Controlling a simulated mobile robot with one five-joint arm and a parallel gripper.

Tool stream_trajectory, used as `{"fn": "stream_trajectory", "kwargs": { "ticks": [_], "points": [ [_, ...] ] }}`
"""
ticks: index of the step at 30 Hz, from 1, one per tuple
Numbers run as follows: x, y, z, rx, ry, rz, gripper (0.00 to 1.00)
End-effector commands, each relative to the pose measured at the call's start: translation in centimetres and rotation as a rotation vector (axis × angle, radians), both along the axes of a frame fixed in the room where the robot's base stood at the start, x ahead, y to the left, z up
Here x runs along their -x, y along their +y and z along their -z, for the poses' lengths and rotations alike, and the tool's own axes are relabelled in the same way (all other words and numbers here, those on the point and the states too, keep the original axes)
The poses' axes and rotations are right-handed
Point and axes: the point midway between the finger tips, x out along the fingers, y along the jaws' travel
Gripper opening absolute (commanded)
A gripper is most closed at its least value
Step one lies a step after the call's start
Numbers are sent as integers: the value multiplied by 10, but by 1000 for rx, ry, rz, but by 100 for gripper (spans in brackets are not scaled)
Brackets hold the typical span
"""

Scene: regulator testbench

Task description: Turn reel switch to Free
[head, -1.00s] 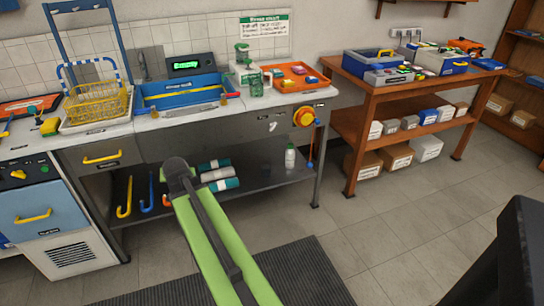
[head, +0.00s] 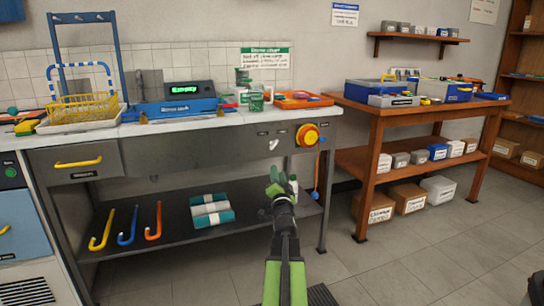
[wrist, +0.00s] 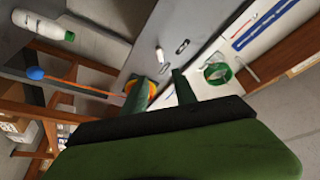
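The grey front panel (head: 225,149) of the bench carries a small white lever (head: 273,145) between small dark labels. I take it as the reel switch, but the label text is too small to read, so its setting is unclear. To its right is a round orange-and-yellow knob (head: 307,134). My gripper (head: 281,178) is raised in front of the bench, below the lever and knob. In the wrist view my green gripper fingers (wrist: 160,80) are apart with nothing seen between them. The lever (wrist: 159,54) lies beyond the fingertips, and the left finger partly covers the orange knob (wrist: 152,89).
The bench top holds a yellow basket (head: 88,104), a blue sink unit (head: 175,108) and an orange tray (head: 303,99). Hooks and a teal bundle (head: 211,211) are on the lower shelf. A wooden table (head: 420,110) stands right; floor between is open.

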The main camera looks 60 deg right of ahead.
Motion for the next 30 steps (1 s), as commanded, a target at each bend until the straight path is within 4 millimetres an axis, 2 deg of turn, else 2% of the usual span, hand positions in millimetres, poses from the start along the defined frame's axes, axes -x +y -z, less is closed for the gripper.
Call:
{"fn": "stream_trajectory", "kwargs": {
  "ticks": [12,18,24,30],
  "points": [
    [-60,-79,-30,-2,1,-1,34],
    [-85,-112,-41,-2,1,-1,34],
    [-97,-127,-45,-1,2,1,34],
    [-97,-129,-45,-1,2,1,34]
  ]
}}
